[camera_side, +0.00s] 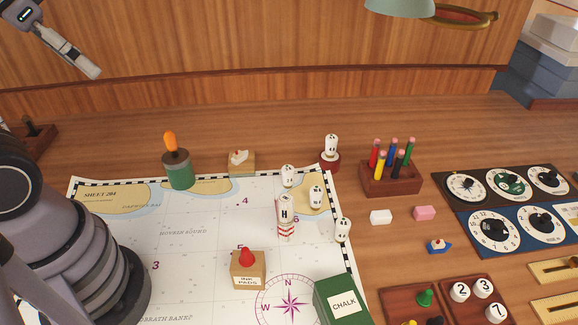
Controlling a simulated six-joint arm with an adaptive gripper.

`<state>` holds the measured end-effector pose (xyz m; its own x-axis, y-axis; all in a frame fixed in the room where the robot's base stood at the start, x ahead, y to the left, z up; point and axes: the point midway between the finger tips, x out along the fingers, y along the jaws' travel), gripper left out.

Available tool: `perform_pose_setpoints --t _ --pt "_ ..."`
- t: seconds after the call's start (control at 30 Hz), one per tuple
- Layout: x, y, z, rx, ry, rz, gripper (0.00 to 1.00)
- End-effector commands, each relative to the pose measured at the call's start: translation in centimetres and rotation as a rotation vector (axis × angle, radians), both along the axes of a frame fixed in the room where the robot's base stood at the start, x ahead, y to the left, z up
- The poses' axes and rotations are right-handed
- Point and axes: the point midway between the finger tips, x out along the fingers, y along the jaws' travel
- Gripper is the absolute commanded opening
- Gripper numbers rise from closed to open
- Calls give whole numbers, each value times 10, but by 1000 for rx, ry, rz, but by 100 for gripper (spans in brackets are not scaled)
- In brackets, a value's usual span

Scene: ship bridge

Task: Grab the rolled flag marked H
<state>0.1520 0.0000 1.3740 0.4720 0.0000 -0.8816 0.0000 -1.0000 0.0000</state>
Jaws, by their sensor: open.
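The rolled flag marked H (285,219) stands upright on the chart (195,240), right of its middle. It is white with a black H and red bands near its foot. My gripper (88,68) is at the top left, high above the table and far from the flag.
A box with a red knob (248,272) stands in front of the flag, and a green chalk box (340,300) at the chart's front right corner. Behind are a green pot (179,170), a red stand (330,162) and a pencil block (391,182). The chart's left half is mostly clear.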

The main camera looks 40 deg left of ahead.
Motion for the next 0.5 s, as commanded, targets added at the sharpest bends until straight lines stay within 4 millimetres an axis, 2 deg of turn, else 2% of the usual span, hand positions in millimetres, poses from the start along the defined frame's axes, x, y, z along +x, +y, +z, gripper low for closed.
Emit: perform_pose_setpoints --t 0.27,0.37,0.5 --pt "4 -4 -5 -28 54 6 71" --pt "12 -14 -17 -98 175 24 71" --pt "30 -36 -42 -263 424 69 71"
